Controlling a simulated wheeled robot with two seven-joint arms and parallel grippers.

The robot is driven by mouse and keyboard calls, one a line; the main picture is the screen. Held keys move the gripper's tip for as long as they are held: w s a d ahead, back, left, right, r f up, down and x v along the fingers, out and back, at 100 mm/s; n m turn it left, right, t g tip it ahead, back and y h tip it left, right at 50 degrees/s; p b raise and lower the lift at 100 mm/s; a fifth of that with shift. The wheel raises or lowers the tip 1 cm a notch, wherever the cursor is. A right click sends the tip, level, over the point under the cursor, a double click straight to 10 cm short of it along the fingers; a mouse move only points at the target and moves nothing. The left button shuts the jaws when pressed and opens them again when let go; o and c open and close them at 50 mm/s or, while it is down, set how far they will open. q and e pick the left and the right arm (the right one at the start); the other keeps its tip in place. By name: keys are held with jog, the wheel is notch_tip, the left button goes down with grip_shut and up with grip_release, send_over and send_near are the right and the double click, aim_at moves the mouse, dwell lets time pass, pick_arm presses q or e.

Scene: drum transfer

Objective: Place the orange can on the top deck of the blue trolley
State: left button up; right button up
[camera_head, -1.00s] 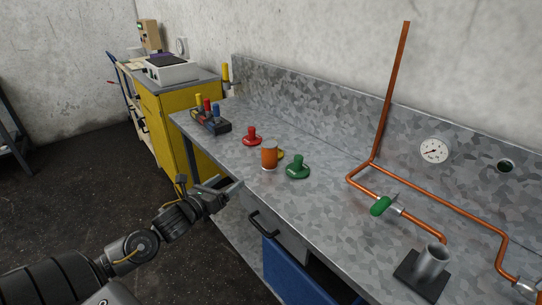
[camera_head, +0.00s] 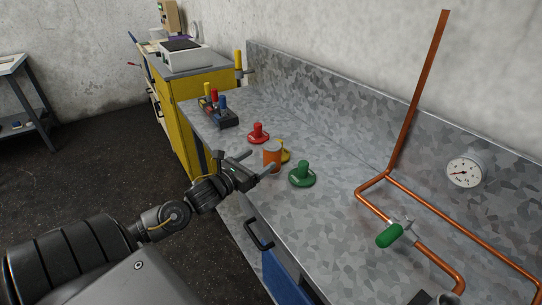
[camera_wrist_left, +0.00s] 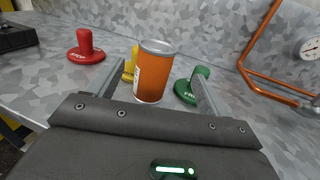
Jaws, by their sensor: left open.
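The orange can (camera_head: 272,157), with a grey lid, stands upright near the front edge of the grey metal bench. In the left wrist view the can (camera_wrist_left: 153,78) shows between the two fingers, with gaps on both sides. My left gripper (camera_head: 261,161) is open and level with the can, its fingers pointing toward it. How far the fingertips reach past the can is hard to tell. A blue frame (camera_head: 139,59), probably the blue trolley, is partly hidden behind the yellow cabinet at the far left. My right gripper is not in view.
A red knob (camera_head: 258,133), a yellow knob (camera_head: 285,154) and a green knob (camera_head: 302,176) stand close around the can. A dark rack (camera_head: 219,115) of coloured handles sits farther left. Copper pipe (camera_head: 376,177) and a green valve handle (camera_head: 389,236) lie right.

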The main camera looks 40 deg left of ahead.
aim_at(268, 154)
pick_arm(q)
jog(key=w, duration=0.4)
jog(key=shift+w+d, duration=0.2)
jog(key=shift+w+a+p, duration=0.1)
jog(key=shift+w+p, duration=0.05)
jog(key=shift+p, duration=0.2)
jog(key=w, duration=0.1)
jog(key=w+p, duration=0.1)
jog(key=w, duration=0.2)
jog(key=shift+w+a, duration=0.25)
jog(key=shift+w, duration=0.05)
jog(key=shift+w+f, duration=0.15)
jog(key=shift+w, duration=0.1)
jog(key=c, duration=1.4)
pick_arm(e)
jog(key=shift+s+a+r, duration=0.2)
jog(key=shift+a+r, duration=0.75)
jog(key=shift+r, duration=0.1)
pick_arm(q)
jog(key=shift+r, duration=0.2)
